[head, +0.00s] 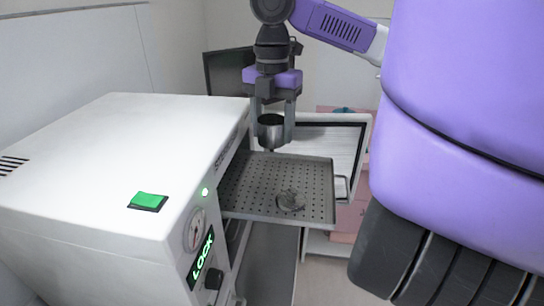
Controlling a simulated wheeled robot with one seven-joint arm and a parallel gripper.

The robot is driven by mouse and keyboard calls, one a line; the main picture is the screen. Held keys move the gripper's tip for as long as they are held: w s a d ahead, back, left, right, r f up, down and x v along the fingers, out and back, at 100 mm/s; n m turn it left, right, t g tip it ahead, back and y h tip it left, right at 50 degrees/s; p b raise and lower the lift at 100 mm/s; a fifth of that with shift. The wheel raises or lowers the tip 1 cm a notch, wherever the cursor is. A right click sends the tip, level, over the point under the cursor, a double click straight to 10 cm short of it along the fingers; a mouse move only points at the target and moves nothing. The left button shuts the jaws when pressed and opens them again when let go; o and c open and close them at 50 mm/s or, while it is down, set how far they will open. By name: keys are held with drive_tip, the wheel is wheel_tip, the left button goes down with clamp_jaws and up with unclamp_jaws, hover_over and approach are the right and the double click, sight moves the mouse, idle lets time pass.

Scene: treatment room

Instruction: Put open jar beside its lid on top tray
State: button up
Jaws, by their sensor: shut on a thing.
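My gripper (273,124) is pointing down and shut on a small metal jar (270,138). The jar is upright, with its dark open mouth facing up between the fingers. It appears over the back part of the perforated top tray (262,205); whether its base touches the tray I cannot tell. The tray sticks out from the white sterilizer (120,165).
The sterilizer's open door (345,135) stands behind the tray. A lower tray (268,262) shows beneath. A green button (148,201) and a lit "LOCK" panel (201,258) are on the sterilizer. A dark screen (226,73) stands behind.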

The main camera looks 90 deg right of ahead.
sight(273, 170)
drive_tip(key=shift+f, duration=3.95)
drive_tip(key=shift+f, duration=0.15)
drive_tip(key=o, duration=1.5)
drive_tip(key=shift+o, duration=0.2)
wheel_tip(273, 170, up, 12)
drive_tip(key=shift+f, duration=0.1)
drive_tip(key=shift+r, duration=0.3)
drive_tip(key=shift+s+a, duration=0.1)
drive_tip(key=shift+s, duration=0.05)
